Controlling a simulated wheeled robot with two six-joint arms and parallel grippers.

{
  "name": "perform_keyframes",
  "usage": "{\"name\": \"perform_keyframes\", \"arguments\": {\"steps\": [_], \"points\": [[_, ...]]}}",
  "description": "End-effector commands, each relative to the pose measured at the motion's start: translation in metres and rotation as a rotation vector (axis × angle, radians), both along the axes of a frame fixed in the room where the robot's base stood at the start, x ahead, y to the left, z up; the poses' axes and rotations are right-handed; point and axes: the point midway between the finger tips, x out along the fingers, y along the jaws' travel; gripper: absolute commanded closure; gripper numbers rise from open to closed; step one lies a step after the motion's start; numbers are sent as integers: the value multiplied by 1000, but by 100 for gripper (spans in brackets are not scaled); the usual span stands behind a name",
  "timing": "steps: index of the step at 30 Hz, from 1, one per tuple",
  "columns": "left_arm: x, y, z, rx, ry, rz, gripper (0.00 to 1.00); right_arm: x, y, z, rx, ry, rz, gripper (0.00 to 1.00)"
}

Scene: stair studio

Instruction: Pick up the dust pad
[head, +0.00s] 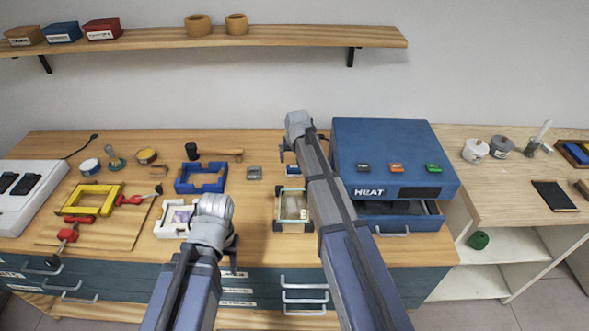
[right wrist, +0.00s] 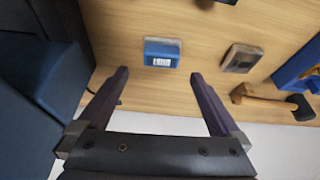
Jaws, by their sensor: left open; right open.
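A small blue pad with a white label (right wrist: 161,52) lies flat on the wooden bench in the right wrist view, just beyond my fingertips; I take it to be the dust pad. In the head view it shows partly (head: 293,170), beside my right forearm. My right gripper (right wrist: 160,73) is open and empty, fingers apart, the pad lined up with the gap between them. In the head view the right arm hides most of that gripper. My left gripper (head: 232,258) hangs over the bench's front, mostly hidden by its own wrist.
A grey block (head: 254,173) and a mallet (head: 220,153) lie left of the pad. A blue HEAT box (head: 390,160) stands close on the right. A blue frame (head: 201,178), a white frame (head: 172,217) and a glass-topped tray (head: 292,207) are nearby.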

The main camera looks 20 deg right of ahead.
Motion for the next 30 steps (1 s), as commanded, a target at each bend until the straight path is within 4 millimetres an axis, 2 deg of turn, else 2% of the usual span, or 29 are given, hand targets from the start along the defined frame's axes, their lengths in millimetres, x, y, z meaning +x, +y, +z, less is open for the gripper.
{"name": "perform_keyframes", "arguments": {"steps": [1,5,15,22,30], "points": [[0,0,1,0,0,0,50,6,-3,1,0,-7,-6,0],[0,0,-1,0,0,0,50,6,-4,0,0,-10,-9,0],[0,0,-26,0,0,0,50,15,-5,-26,1,-8,-6,0],[0,0,-28,0,0,0,50,15,-4,-27,1,-8,-6,0],[0,0,-58,0,0,0,50,22,-3,-57,1,-8,-6,0]]}}
